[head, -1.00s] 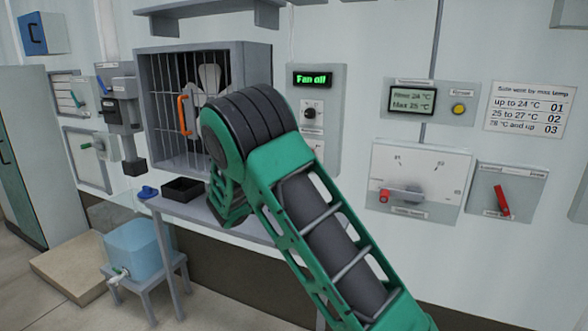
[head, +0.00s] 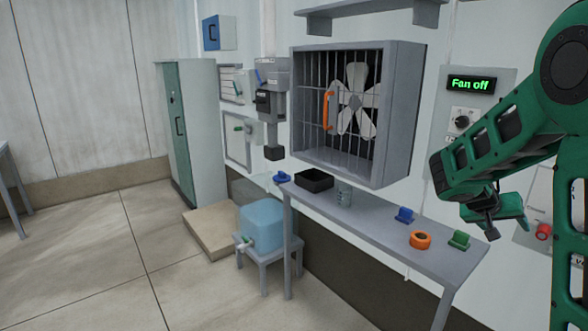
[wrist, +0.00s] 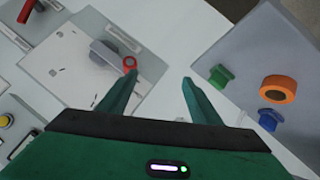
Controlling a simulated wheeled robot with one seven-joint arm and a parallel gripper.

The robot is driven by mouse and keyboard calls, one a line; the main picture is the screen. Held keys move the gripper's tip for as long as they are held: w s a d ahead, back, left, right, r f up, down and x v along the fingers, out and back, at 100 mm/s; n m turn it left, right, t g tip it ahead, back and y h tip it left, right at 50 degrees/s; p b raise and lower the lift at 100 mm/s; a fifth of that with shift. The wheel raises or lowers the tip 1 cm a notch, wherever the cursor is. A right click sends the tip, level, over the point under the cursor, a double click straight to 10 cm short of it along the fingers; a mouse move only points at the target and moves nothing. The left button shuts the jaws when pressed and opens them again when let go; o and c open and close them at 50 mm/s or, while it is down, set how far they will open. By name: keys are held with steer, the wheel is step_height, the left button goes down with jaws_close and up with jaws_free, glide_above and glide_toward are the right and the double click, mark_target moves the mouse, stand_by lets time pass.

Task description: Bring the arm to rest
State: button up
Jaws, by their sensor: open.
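My green arm is folded at the right of the head view. My gripper (head: 508,228) hangs at its end, in front of the wall and beyond the right end of the grey shelf table (head: 372,224). In the wrist view my gripper (wrist: 160,82) shows two green fingers spread apart, with nothing between them. The wall panel with the dial and red-tipped lever (wrist: 75,62) lies behind the left finger. The gripper touches nothing that I can see.
On the table are a green piece (head: 459,240), an orange ring (head: 420,240), a blue piece (head: 404,215) and a black tray (head: 314,180). A caged fan (head: 356,103) hangs above; its display (head: 471,84) reads "Fan off". A blue water container (head: 262,226) stands on a stool.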

steer(key=s+a+f+g+y, duration=0.1)
steer(key=s+a+y, duration=0.2)
steer(key=s, duration=0.8)
steer(key=s+a+f+g+y, duration=0.1)
steer(key=s+a+y, duration=0.2)
steer(key=s+a, duration=0.4)
steer(key=s+a+f+g+y, duration=0.1)
steer(key=s+a+y, duration=0.3)
steer(key=s, duration=1.2)
steer(key=shift+a+f+g, duration=0.25)
steer(key=shift+a+g, duration=0.05)
steer(key=shift+a, duration=0.25)
steer(key=shift+w+f, duration=0.25)
steer(key=shift+w, duration=0.35)
